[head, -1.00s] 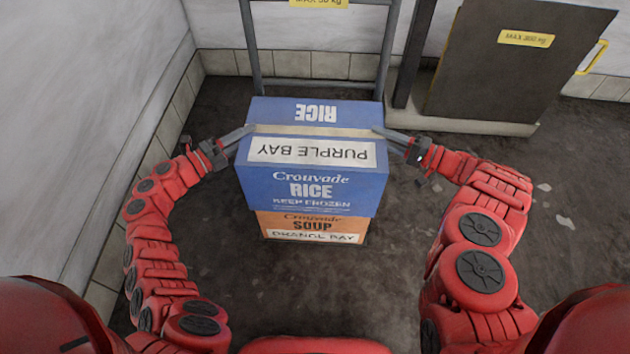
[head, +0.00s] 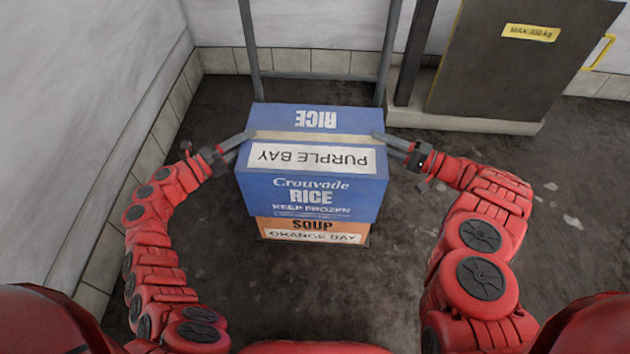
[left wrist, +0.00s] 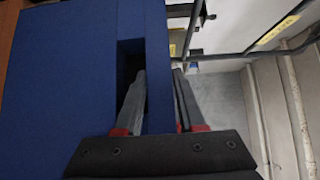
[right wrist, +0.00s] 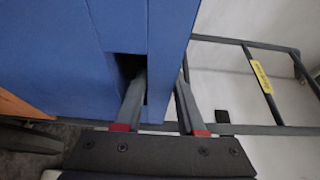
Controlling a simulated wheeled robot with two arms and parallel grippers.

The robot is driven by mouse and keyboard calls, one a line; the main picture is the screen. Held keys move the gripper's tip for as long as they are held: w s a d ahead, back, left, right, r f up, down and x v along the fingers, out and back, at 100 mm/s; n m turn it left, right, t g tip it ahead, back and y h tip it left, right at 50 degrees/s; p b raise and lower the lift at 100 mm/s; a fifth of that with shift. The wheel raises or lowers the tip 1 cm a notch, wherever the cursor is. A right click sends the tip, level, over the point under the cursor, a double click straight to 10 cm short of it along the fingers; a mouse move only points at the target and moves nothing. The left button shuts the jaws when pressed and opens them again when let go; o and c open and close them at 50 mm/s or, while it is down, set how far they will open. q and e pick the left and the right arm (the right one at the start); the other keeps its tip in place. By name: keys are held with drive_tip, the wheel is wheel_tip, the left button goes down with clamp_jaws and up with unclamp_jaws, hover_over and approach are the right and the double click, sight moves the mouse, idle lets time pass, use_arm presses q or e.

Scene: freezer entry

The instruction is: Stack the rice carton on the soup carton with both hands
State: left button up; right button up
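The blue rice carton (head: 312,185) with a white PURPLE BAY label is directly above the orange soup carton (head: 311,225) and hides most of it. I cannot tell whether the two touch. My left gripper (head: 250,137) is at the rice carton's left side. In the left wrist view (left wrist: 158,78) one finger is in the hand slot and the other outside, shut on the carton wall. My right gripper (head: 381,140) grips the right side the same way, as the right wrist view (right wrist: 162,80) shows. An orange strip of the soup carton shows in the right wrist view (right wrist: 18,106).
A grey metal frame (head: 318,76) stands just behind the cartons. A dark panel marked MAX 300 kg (head: 520,65) stands on a low plinth (head: 470,122) at the back right. A white wall (head: 85,110) is close on the left. Floor (head: 560,230) is clear on the right.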

use_arm(q)
drive_tip(key=o, duration=0.3)
drive_tip(key=shift+r, duration=0.2)
use_arm(e)
drive_tip(key=o, duration=0.3)
drive_tip(key=shift+r, duration=0.2)
use_arm(q)
drive_tip(key=shift+o, duration=0.2)
use_arm(e)
drive_tip(key=shift+o, duration=0.2)
drive_tip(key=shift+f, duration=0.1)
use_arm(q)
drive_tip(key=v, duration=1.2)
use_arm(e)
drive_tip(key=v, duration=1.2)
use_arm(q)
drive_tip(key=shift+f, duration=0.1)
